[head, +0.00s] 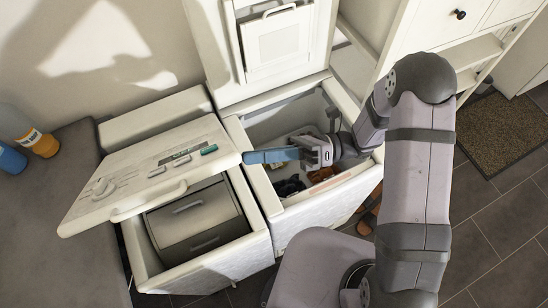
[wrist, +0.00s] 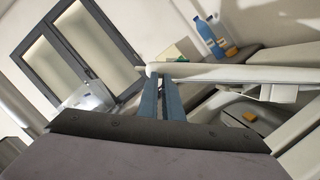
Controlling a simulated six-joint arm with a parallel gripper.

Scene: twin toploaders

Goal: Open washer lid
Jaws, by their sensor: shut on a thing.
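The washer lid (head: 140,175) is a white panel with buttons and a small display, tilted up and partly open over the left machine (head: 255,250). Under it shows a grey drum (head: 195,215) with its flaps closed. My gripper (head: 252,157) reaches leftward over the right machine, with its blue fingers at the right edge of the lid. In the wrist view, the lid (wrist: 230,72) crosses at the tips of my gripper (wrist: 163,82), which is shut on its edge. The exact contact is partly hidden there.
The right machine (head: 270,204) stands beside it with its lid (head: 275,45) upright and dark and orange items inside. Bottles (head: 28,132) stand on a grey surface at the left. A white cabinet (head: 430,25) and a mat (head: 500,130) are at the right.

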